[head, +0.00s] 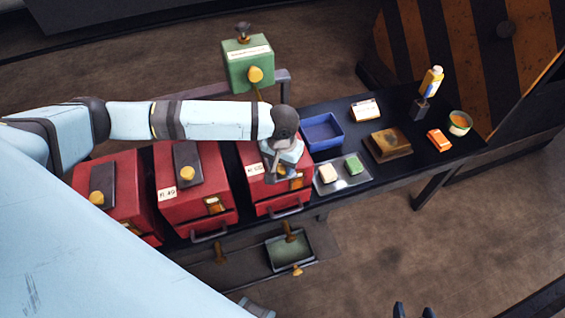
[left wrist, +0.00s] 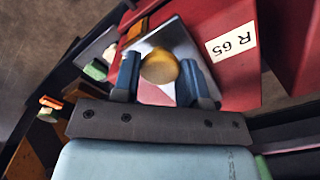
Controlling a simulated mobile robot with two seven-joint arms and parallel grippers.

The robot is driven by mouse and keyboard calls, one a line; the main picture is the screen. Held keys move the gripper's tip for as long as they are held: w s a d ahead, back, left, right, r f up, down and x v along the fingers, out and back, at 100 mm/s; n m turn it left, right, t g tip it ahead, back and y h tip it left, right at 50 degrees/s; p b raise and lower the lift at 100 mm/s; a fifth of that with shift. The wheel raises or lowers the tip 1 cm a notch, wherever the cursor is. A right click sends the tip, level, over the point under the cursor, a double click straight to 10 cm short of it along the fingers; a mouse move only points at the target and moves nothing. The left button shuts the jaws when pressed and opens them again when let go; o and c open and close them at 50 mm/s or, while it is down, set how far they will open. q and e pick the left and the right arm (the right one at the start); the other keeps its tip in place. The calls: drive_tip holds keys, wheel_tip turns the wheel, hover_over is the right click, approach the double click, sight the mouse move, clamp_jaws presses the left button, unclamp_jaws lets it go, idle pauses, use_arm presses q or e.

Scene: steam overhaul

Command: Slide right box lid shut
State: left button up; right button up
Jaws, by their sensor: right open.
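The right red box (head: 262,196) is the rightmost of three in a row on the dark bench. Its label shows as R 65 in the left wrist view (left wrist: 231,45). Its lid is a grey plate (left wrist: 175,35) with a round yellow knob (left wrist: 160,66); in the head view my gripper covers most of it. My left gripper (head: 281,174) is over this box, pointing down. In the left wrist view its two fingers (left wrist: 158,80) stand close against both sides of the knob and appear shut on it. My right gripper (head: 414,311) shows only its fingertips at the bottom edge, apart and empty.
Two more red boxes, middle (head: 174,203) and left (head: 130,170), have dark lids with yellow knobs. Right of the right box are a metal tray (head: 344,183), a blue bin (head: 322,131) and a brown box (head: 388,144). A green box (head: 248,70) stands behind.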

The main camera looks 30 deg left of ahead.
use_arm(q)
drive_tip(key=w+a+p, duration=0.1)
drive_tip(key=w+a, duration=0.1)
drive_tip(key=w+a+p, duration=0.2)
drive_tip(key=a, duration=0.1)
drive_tip(key=shift+w+a, duration=0.1)
drive_tip(key=shift+w, duration=0.2)
clamp_jaws()
drive_tip(key=shift+r, duration=0.1)
drive_tip(key=o, duration=1.1)
unclamp_jaws()
drive_tip(key=shift+o, duration=0.5)
drive_tip(key=shift+a, duration=0.1)
drive_tip(key=shift+r, duration=0.3)
wheel_tip(320, 180, up, 13)
